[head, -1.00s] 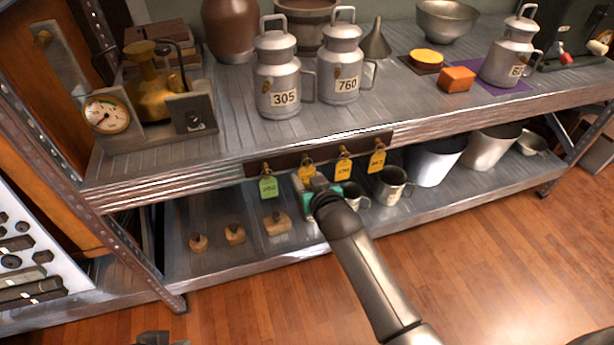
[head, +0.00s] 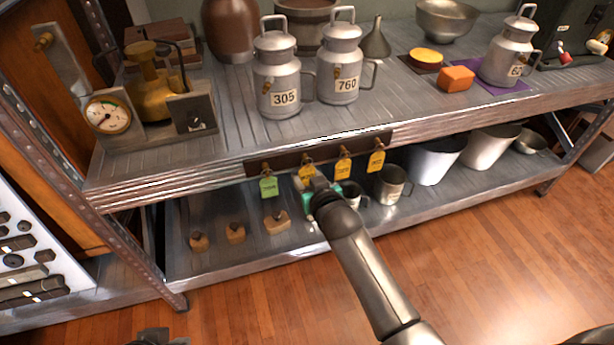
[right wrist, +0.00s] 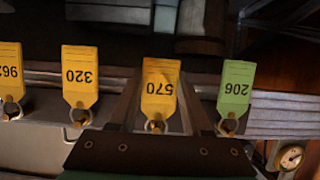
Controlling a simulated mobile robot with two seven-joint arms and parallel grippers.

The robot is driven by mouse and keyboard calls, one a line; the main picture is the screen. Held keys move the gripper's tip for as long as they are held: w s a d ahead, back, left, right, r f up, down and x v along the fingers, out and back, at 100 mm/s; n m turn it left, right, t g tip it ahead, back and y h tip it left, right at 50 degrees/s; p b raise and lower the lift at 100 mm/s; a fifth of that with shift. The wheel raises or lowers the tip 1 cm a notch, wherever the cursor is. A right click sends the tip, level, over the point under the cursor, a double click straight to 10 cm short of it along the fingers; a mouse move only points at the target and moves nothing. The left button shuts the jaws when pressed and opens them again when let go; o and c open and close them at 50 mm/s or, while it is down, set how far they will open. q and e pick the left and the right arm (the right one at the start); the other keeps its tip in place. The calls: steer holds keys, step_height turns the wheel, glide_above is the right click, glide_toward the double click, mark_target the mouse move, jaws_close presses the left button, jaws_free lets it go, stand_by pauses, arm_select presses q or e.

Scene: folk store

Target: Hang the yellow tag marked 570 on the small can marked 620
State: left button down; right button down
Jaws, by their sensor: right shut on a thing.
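The yellow tag marked 570 (right wrist: 159,92) hangs by a ring from the rail on the upper shelf's front edge. It also shows in the head view (head: 304,172), partly covered by my right gripper (head: 312,186). In the right wrist view my right gripper (right wrist: 160,100) has a finger on each side of the tag and is shut on it. The small can (head: 509,52) stands at the right on a purple mat; its label shows 62, with the rest unclear. My left gripper (head: 158,338) is only partly visible at the bottom edge; its jaws cannot be made out.
A green tag 206 (right wrist: 235,92) and yellow tag 320 (right wrist: 80,78) hang on either side. Cans 305 (head: 278,75) and 760 (head: 340,68) stand on the upper shelf. An orange block (head: 457,78) lies near the small can. Mugs (head: 390,186) stand below the rail.

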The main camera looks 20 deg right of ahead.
steer(key=shift+s, duration=0.2)
steer(key=shift+s+p, duration=0.75)
steer(key=shift+s, duration=0.05)
steer(key=shift+p+v, duration=0.85)
steer(key=shift+p, duration=0.15)
steer(key=shift+p+v, duration=0.75)
steer(key=shift+v, duration=0.1)
steer(key=shift+s+f, duration=0.15)
